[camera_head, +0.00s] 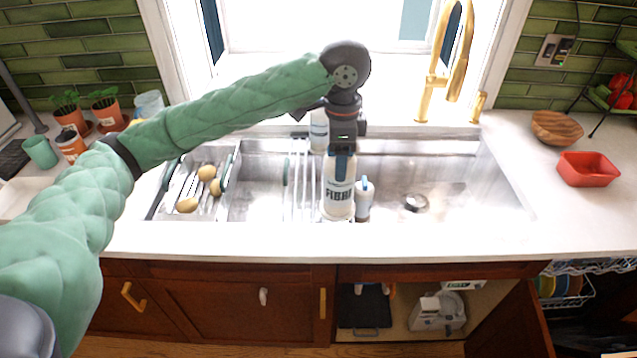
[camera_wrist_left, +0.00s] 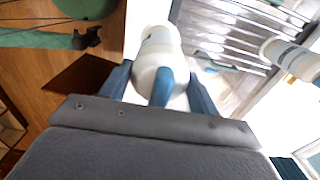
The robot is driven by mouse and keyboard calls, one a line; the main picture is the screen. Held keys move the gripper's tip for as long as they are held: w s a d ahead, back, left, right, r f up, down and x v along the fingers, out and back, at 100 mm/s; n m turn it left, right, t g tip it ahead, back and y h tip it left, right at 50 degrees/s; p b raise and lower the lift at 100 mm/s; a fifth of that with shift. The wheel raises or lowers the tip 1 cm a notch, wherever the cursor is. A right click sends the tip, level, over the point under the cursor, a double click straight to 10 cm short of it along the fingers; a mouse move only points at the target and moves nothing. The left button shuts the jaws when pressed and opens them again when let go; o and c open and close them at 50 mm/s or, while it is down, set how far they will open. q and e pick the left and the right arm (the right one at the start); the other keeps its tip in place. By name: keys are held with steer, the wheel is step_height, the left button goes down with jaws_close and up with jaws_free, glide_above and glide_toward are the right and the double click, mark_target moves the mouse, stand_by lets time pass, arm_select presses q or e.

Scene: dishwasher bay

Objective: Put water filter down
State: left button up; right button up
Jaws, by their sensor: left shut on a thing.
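The water filter appears to be the white cylinder with dark lettering (camera_head: 338,200) at the middle of the sink in the head view. My left gripper (camera_head: 342,165) reaches down from above and is shut on its upper part. In the left wrist view the white body (camera_wrist_left: 157,72) is between the blue fingers of my left gripper (camera_wrist_left: 160,90). The filter looks upright in the head view. I cannot tell whether its bottom touches anything. My right gripper is not in view.
A smaller white bottle with a blue top (camera_head: 363,204) stands close to its right. Another white container (camera_head: 319,132) is behind the gripper. A rack with potatoes (camera_head: 187,205) is in the sink's left part. The sink's right side (camera_head: 455,190) is mostly clear. A gold faucet (camera_head: 436,82) rises behind.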

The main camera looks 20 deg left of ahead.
arm_select(q)
steer(key=shift+w+a+f, duration=0.1)
steer(key=shift+w+a, duration=0.15)
steer(key=shift+a, duration=0.35)
steer(key=w+a+f+p, duration=0.1)
steer(key=w+a+f, duration=0.1)
steer(key=w+a, duration=0.1)
steer(key=w+a+f+p, duration=0.2)
steer(key=w+a+f, duration=0.1)
steer(key=shift+w+f, duration=0.1)
steer(key=shift+w+a+f+p, duration=0.1)
steer(key=shift+a+f+p, duration=0.1)
steer(key=shift+a+p, duration=0.1)
steer(key=shift+w+f+p, duration=0.1)
steer(key=shift+f+p, duration=0.25)
steer(key=shift+f, duration=0.4)
steer(key=shift+f+p, duration=0.5)
steer(key=shift+f, duration=0.9)
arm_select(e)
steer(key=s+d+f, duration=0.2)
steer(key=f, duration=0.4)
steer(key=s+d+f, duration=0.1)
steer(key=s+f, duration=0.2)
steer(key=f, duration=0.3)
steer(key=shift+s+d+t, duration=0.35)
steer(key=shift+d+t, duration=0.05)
